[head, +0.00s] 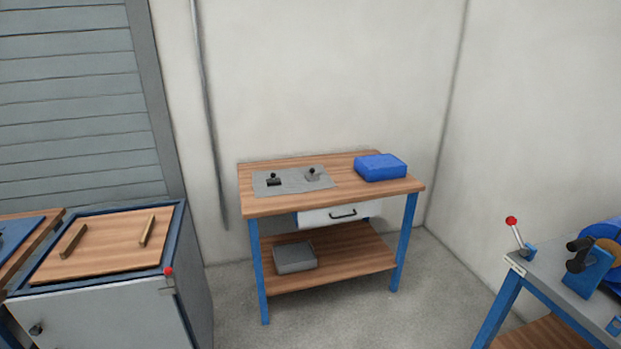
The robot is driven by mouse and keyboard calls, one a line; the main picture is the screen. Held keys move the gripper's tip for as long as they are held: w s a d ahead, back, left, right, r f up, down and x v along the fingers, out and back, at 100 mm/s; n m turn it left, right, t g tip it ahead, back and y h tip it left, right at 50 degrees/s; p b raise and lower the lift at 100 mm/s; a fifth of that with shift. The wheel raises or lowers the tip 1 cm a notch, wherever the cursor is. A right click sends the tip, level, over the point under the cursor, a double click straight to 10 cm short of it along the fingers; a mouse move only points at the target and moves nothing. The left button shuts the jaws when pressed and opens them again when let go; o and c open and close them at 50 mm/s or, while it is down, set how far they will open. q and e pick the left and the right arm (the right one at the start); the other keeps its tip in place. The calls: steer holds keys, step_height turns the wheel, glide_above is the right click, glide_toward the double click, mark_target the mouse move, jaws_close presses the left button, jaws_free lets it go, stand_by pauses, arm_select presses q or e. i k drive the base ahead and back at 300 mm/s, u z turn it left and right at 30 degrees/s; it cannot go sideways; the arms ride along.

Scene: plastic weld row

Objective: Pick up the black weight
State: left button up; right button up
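A small black weight (273,182) with a knob on top stands on a grey mat (295,187). The mat lies on the left part of a wooden-topped workbench (300,204) with blue legs, against the back wall. A similar grey weight (313,176) with a dark knob stands on the same mat, to the right of the black one. Neither of my grippers shows in the head view.
A blue box-like object (380,167) sits on the bench's right end. Below are a drawer (340,214) and a shelf (345,262) with a grey bin (295,257). A cabinet (110,315) stands left, another bench (545,275) right. Floor (400,325) between is clear.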

mark_target(273, 181)
steer(key=z, duration=0.7)
steer(key=i, duration=3.25)
steer(key=u, duration=1.45)
